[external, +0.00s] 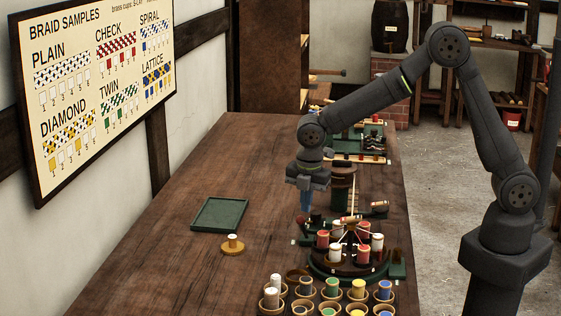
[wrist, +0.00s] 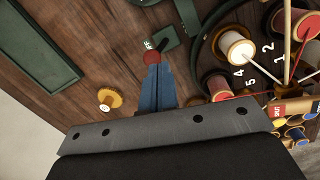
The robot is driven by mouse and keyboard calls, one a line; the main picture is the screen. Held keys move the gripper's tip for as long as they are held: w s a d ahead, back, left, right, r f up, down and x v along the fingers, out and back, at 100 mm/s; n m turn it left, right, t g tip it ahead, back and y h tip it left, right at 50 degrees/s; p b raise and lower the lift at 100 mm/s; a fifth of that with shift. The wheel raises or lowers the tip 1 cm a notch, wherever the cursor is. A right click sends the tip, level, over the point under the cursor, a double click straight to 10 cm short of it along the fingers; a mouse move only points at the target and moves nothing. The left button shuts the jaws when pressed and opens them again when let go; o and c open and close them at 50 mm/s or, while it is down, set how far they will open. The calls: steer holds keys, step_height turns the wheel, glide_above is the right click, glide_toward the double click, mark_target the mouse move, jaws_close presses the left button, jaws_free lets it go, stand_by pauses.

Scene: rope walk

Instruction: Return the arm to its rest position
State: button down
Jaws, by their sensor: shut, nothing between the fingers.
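My gripper (external: 306,201) is shut and empty, pointing down above the table between the green tray and the braiding stand. In the wrist view my gripper (wrist: 154,68) shows its blue fingers closed together. A red knob (wrist: 151,57) shows just beyond the fingertips, beside a small green block; whether they touch it I cannot tell. My arm reaches in from the right and bends down over the table.
The round braiding stand (external: 316,268) carries red and white spools near my gripper. Several spools in cups (external: 331,287) stand at the front.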

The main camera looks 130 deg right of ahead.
steer(key=shift+w+d+r+g+y, duration=0.3)
steer(key=shift+w+r, duration=0.15)
steer(key=shift+r, duration=0.15)
step_height(320, 180, up, 6)
steer(key=w, duration=0.2)
steer(key=f, duration=0.2)
steer(key=s+f, duration=0.2)
steer(key=f, duration=0.1)
steer(key=shift+f, duration=0.35)
steer(key=shift+t+h, duration=0.8)
steer(key=shift+s+a+f, duration=0.5)
steer(key=shift+s+f, duration=0.15)
steer(key=shift+f, duration=0.2)
steer(key=shift+s+a+f, duration=0.5)
steer(key=shift+s+f, duration=0.1)
steer(key=shift+f, duration=0.2)
steer(key=shift+s+a+f+t+h, duration=0.45)
steer(key=shift+s+a+f+t, duration=0.1)
steer(key=shift+s+a, duration=0.15)
steer(key=shift+s+a+f+t+h, duration=0.5)
steer(key=shift+s+a, duration=0.1)
steer(key=shift+a, duration=0.2)
steer(key=v, duration=1)
steer(key=shift+d, duration=0.1)
